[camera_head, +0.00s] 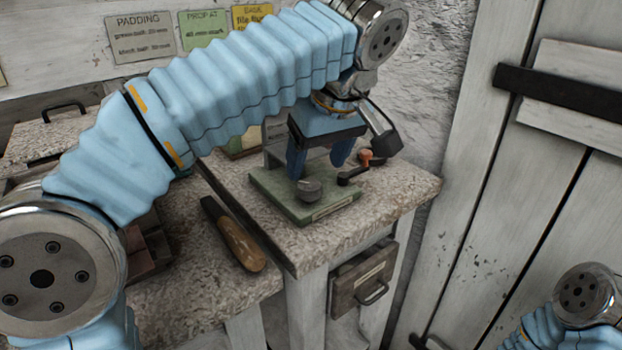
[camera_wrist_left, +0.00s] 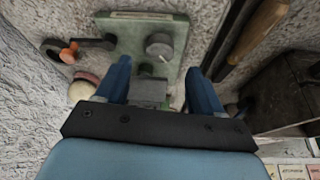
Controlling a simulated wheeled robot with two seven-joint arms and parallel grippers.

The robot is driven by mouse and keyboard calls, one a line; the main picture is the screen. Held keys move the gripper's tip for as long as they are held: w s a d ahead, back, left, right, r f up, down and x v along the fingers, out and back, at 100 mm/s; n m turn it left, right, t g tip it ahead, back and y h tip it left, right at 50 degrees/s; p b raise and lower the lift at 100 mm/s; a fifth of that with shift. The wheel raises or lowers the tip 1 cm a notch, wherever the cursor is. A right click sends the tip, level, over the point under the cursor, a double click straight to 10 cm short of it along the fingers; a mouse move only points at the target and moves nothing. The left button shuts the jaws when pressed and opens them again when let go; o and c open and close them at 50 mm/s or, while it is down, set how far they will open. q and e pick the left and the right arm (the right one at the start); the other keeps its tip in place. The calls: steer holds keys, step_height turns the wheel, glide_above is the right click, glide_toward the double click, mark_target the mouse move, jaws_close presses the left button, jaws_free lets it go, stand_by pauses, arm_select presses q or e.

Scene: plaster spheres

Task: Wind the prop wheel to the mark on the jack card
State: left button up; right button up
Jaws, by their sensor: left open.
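A green jack plate (camera_head: 285,201) lies on the right-hand stone bench, with a round grey knob (camera_head: 309,190) near its front edge. The plate (camera_wrist_left: 186,18) and knob (camera_wrist_left: 159,44) also show in the left wrist view. A dark crank with an orange grip (camera_head: 365,157) is at the plate's right side. The green card (camera_head: 204,30) on the wall reads "PROP AT"; its smaller line is hard to read. My left gripper (camera_head: 319,170) is open over the plate, fingers pointing down. A grey block (camera_wrist_left: 148,91) shows between its fingers. My right gripper is out of frame.
A wooden-handled tool (camera_head: 240,242) lies on the left bench, close to the step up to the right bench. A white plank door (camera_head: 500,200) stands at the right.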

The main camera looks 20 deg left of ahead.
mark_target(310, 184)
arm_select(q)
steer(key=x, duration=0.5)
steer(key=shift+w+a+f, duration=0.1)
steer(key=shift+f, duration=0.25)
steer(key=c, duration=1.1)
steer(key=shift+o, duration=0.2)
steer(key=shift+m, duration=0.3)
steer(key=m+h, duration=0.1)
steer(key=m, duration=0.1)
steer(key=m+t, duration=0.1)
steer(key=m, duration=0.1)
steer(key=shift+a+m+h, duration=0.15)
steer(key=shift+m+h, duration=0.15)
steer(key=shift+h, duration=0.1)
steer(key=m+h, duration=0.1)
steer(key=m, duration=0.1)
steer(key=m+h, duration=0.1)
steer(key=m, duration=0.2)
steer(key=shift+a+m, duration=0.1)
steer(key=shift+m, duration=0.2)
